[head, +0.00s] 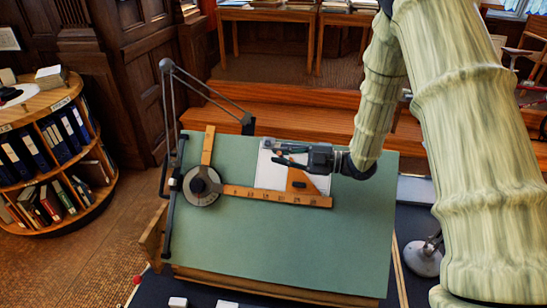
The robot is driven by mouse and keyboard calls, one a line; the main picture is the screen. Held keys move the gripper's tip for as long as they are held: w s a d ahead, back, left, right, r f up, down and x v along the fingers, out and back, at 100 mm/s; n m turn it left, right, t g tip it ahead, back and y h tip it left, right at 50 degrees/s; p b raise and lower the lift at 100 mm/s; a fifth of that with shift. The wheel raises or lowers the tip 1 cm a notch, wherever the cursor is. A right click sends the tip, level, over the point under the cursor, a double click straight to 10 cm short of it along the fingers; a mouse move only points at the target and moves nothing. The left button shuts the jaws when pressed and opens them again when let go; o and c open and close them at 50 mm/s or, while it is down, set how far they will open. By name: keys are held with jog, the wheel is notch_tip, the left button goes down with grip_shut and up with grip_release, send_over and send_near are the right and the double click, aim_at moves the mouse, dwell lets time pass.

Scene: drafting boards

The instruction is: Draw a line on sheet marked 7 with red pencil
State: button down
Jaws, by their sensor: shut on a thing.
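My gripper (283,156) reaches in from the right over a white sheet (268,178) on the green drafting board (350,235). Its dark fingers point left, close above the sheet's upper part. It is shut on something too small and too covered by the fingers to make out. No red pencil can be told apart here, and no number can be read on the sheet. The sheet is partly covered by my gripper, a wooden triangle (312,185) with a dark knob, and the ruler.
A drafting arm with a round dial head (202,186) carries a horizontal wooden ruler (255,194) below the sheet and an upright one (208,146). A lamp base (423,259) stands right of the board. White blocks (178,302) lie at the front edge. The board's lower half is clear.

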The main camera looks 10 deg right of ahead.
jog(key=shift+w+d+f, duration=0.3)
jog(key=shift+w+f, duration=0.1)
jog(key=shift+f, duration=0.3)
jog(key=s+a+f+b, duration=0.2)
jog(key=s+f+b, duration=0.2)
jog(key=s+f, duration=0.1)
jog(key=shift+s+f+b, duration=0.25)
jog(key=shift+b, duration=0.05)
jog(key=shift+a, duration=0.15)
jog(key=shift+s+f, duration=0.1)
jog(key=shift+s, duration=0.05)
dwell(0.8)
jog(key=shift+w+d+f+b, duration=0.2)
jog(key=shift+w+d+b, duration=0.05)
jog(key=shift+b, duration=0.15)
dwell(0.5)
jog(key=shift+w+d+r, duration=0.35)
jog(key=shift+w+r, duration=0.45)
jog(key=shift+r, duration=0.05)
jog(key=shift+w+d+r, duration=0.3)
jog(key=shift+w+r, duration=0.45)
jog(key=shift+r, duration=0.05)
dwell(2.9)
